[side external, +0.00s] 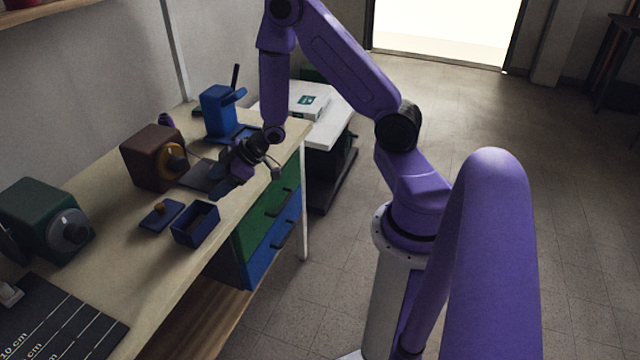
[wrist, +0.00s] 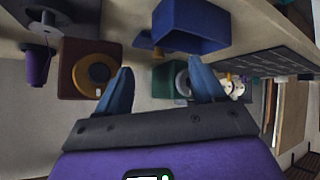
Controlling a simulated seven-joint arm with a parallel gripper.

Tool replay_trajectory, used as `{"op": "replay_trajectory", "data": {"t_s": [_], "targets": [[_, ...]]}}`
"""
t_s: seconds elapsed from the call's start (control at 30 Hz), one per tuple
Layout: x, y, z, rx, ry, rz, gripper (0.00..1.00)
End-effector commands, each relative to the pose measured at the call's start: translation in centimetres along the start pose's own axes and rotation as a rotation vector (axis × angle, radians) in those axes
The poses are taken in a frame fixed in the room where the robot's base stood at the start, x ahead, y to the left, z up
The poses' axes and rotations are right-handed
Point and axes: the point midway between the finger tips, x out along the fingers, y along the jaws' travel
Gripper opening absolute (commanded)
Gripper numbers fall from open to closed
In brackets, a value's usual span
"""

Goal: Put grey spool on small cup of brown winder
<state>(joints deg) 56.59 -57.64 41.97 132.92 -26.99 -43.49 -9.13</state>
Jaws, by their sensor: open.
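The brown winder (side external: 143,160) stands on the bench against the wall, with an orange-yellow round part on its front. It also shows in the wrist view (wrist: 69,62), left of my fingers. Its small cup cannot be told apart at this size. My gripper (side external: 228,182) is open above the bench, to the right of the brown winder and apart from it. In the wrist view my two blue fingers (wrist: 160,66) are spread with nothing between them. I cannot clearly pick out a grey spool; a grey disc (wrist: 42,27) shows at the upper left.
A blue open box (side external: 195,225) and a blue lid-like plate (side external: 158,220) with an orange knob lie below my gripper. A green winder (side external: 42,213) stands farther left. A blue device (side external: 217,112) stands behind. A purple spool (wrist: 37,68) shows beside the brown winder.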

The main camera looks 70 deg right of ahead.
Motion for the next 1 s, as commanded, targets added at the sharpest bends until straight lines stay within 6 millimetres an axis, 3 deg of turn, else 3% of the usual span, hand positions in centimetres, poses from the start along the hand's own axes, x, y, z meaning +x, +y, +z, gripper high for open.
{"op": "replay_trajectory", "data": {"t_s": [0.03,0.1,0.3,0.47,0.6,0.8,1.0], "targets": [[-0.6,-1.6,-1.6,-0.036,-0.034,-0.02,0.68],[-1.6,-3.9,-2.9,-0.073,-0.1,-0.045,0.68],[-6.4,-10.8,-5.3,-0.159,-0.275,-0.115,0.68],[-12.0,-15.9,-5.4,-0.221,-0.411,-0.181,0.68],[-17.8,-19.6,-4.2,-0.28,-0.53,-0.248,0.68],[-24.7,-22.1,-1.7,-0.362,-0.671,-0.329,0.68],[-27.5,-22.5,-0.3,-0.4,-0.735,-0.36,0.68]]}}
